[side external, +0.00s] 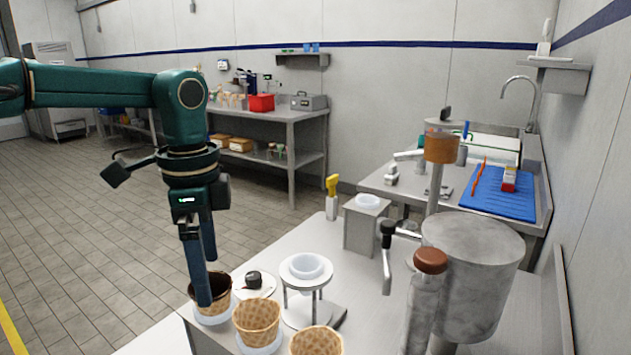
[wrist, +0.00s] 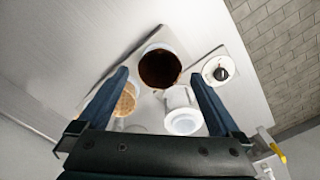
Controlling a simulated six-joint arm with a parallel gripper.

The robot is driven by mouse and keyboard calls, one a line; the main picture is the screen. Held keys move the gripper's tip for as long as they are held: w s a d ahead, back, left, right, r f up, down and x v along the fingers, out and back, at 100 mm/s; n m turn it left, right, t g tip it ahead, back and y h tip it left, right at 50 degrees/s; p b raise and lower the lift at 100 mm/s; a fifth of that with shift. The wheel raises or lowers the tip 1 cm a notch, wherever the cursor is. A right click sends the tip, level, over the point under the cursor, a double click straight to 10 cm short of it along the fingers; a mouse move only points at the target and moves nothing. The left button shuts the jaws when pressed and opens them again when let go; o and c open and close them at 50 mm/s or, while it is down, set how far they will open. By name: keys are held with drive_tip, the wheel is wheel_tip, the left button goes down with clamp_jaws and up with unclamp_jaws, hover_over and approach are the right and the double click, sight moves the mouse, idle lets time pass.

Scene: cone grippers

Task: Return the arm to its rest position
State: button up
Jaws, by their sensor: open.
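My gripper (side external: 204,300) hangs down from the arm at the near left end of the white counter. In the wrist view its two dark blue fingers (wrist: 160,76) are spread wide apart, with nothing held between them. A waffle cone with a dark brown inside (side external: 223,296) stands in a white holder, and the finger overlaps it in the side view. The wrist view shows this dark-filled cone (wrist: 160,68) beyond and between the fingertips. I cannot tell whether a finger touches it.
Two more waffle cones (side external: 257,322) (side external: 316,342) stand nearby in a row. A white stand with a bowl (side external: 306,268), a plate with a dark scoop (side external: 254,283) and a large grey cylinder (side external: 473,270) are to the right. Open floor (side external: 90,250) lies left.

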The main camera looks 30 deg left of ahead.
drive_tip(key=shift+s+a+r+t, duration=0.1)
drive_tip(key=shift+s+r+t, duration=0.2)
drive_tip(key=shift+r, duration=0.3)
drive_tip(key=shift+s+r+t, duration=0.2)
drive_tip(key=shift+s+r, duration=0.1)
drive_tip(key=shift+r, duration=0.3)
drive_tip(key=s+f+n+t, duration=0.3)
drive_tip(key=s+n+t, duration=0.1)
drive_tip(key=s+n, duration=0.5)
drive_tip(key=shift+s+a+f+t, duration=0.3)
drive_tip(key=shift+s+f, duration=0.05)
drive_tip(key=shift+s, duration=0.15)
